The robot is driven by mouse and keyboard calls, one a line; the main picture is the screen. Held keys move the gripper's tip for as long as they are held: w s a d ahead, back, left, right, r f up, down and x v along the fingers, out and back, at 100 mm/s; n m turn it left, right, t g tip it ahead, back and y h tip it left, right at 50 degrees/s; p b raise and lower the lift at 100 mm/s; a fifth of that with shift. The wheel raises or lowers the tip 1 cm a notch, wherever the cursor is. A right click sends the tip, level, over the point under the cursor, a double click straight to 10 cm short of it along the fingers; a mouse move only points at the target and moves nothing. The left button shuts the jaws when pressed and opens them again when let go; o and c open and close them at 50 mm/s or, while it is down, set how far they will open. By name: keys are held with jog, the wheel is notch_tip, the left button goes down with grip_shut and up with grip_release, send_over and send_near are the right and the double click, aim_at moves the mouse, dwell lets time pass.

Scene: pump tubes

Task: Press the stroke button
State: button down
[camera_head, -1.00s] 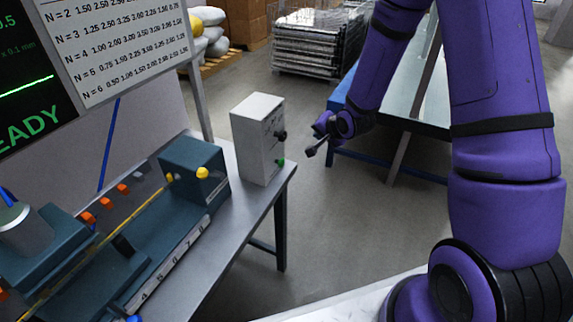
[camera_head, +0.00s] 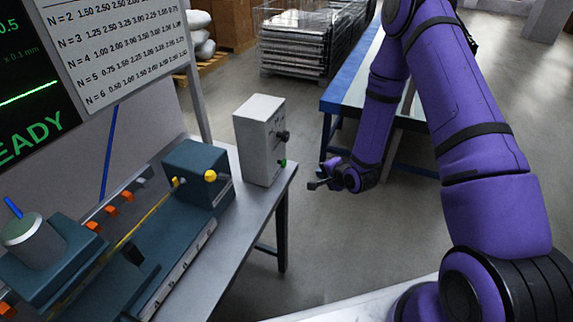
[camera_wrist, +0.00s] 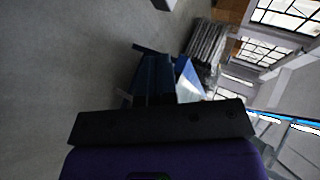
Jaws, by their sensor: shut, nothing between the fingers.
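A white control box (camera_head: 257,145) stands upright on the right end of the grey bench in the head view. A green button (camera_head: 282,163) sits low on its right-hand face, with a black knob (camera_head: 282,136) above it. No label naming the stroke button can be read. My gripper (camera_head: 313,185) is shut and empty, to the right of the box and lower in the picture, apart from it and pointing left. The wrist view shows dark gripper housing across the bottom; the box and green button cannot be made out there.
The grey bench (camera_head: 238,225) carries a dark teal rig (camera_head: 190,222) with a yellow knob (camera_head: 210,176). A blue-framed table (camera_head: 340,92) stands behind my arm. Open floor lies between bench and table. A display reading "READY" (camera_head: 35,140) hangs at left.

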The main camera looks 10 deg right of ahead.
jog(key=w+a, duration=0.5)
jog(key=a, duration=0.2)
dwell(0.6)
jog(key=shift+w+a, duration=0.2)
jog(key=shift+a, duration=0.05)
dwell(1.8)
jog(key=shift+w+a, duration=0.15)
jog(key=shift+w+a, duration=0.5)
jog(key=shift+a, duration=0.25)
dwell(1.3)
jog(key=shift+s+d, duration=0.8)
jog(key=shift+d, duration=0.25)
jog(key=shift+s+d, duration=0.75)
jog(key=shift+d, duration=0.25)
jog(key=shift+s+d, duration=0.7)
jog(key=shift+d, duration=0.3)
